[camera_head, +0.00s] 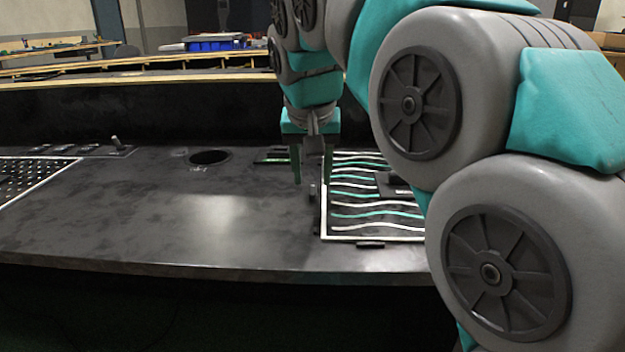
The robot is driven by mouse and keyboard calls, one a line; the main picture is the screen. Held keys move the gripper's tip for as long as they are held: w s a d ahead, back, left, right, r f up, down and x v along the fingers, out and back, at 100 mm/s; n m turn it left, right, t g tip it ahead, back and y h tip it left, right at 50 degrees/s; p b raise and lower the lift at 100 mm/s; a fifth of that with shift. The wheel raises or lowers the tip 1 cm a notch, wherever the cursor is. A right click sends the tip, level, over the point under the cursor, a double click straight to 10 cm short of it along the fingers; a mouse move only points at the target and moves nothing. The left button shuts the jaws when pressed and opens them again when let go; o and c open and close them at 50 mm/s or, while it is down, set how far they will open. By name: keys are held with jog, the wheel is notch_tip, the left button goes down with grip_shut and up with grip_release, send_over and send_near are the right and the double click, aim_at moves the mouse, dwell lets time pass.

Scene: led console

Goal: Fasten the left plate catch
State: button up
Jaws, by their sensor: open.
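A plate with wavy white and teal stripes and a white border (375,238) lies on the dark console, right of centre and partly hidden behind my arm. A small dark upright piece (312,193) stands at its left edge; it looks like the left catch, but its position is too small to tell. My gripper (312,178) points down with its two teal fingers apart, one on each side of and a little above this piece. I cannot tell whether either finger touches it. Nothing shows between the fingertips.
A dark block (396,188) sits on the plate, and a small dark bar (370,244) lies by its front edge. A round hole (209,157), a small lever (116,143) and a perforated panel (25,178) are to the left. The console's middle is clear.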

aim_at(313, 191)
jog(key=shift+x, duration=1.1)
grip_shut()
